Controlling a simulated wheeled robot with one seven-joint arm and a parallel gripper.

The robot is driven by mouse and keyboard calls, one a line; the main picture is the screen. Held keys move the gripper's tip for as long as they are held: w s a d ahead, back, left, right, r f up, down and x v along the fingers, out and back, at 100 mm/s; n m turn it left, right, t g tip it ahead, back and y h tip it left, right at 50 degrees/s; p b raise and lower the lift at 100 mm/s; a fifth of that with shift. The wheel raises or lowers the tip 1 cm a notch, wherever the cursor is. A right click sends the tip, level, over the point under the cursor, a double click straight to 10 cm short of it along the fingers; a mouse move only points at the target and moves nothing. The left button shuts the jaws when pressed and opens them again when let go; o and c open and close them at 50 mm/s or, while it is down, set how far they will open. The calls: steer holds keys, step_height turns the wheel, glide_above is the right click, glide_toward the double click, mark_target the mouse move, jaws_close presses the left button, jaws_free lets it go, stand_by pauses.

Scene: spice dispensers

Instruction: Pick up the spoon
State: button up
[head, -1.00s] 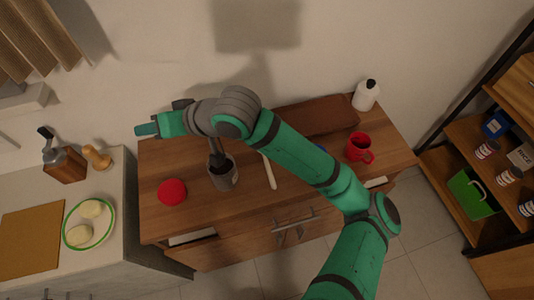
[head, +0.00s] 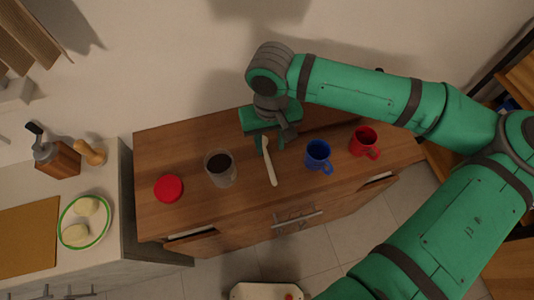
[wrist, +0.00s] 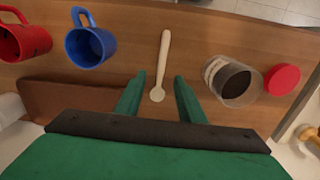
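The spoon (head: 270,163) is pale and lies flat on the wooden cabinet top, between the glass jar and the blue mug. In the wrist view the spoon (wrist: 162,67) points away from me, its bowl end nearest my gripper. My gripper (head: 267,145) is above the bowl end of the spoon. In the wrist view my gripper (wrist: 157,85) has its two fingers apart, one on each side of the bowl end, with nothing held. I cannot tell exactly how high the fingertips are above the wood.
A glass jar with dark contents (head: 219,168) and a red lid (head: 169,188) are left of the spoon. A blue mug (head: 318,157) and a red mug (head: 364,142) are right of it. A brown board (wrist: 80,100) lies near my gripper. Bare wood surrounds the spoon handle.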

glide_above(269, 163)
step_height(269, 163, down, 4)
steer(key=shift+w+f, duration=0.15)
steer(key=shift+f, duration=0.05)
steer(key=f, duration=0.4)
steer(key=shift+s+f, duration=0.25)
steer(key=shift+f, duration=0.15)
steer(key=shift+c, duration=0.4)
jaws_close()
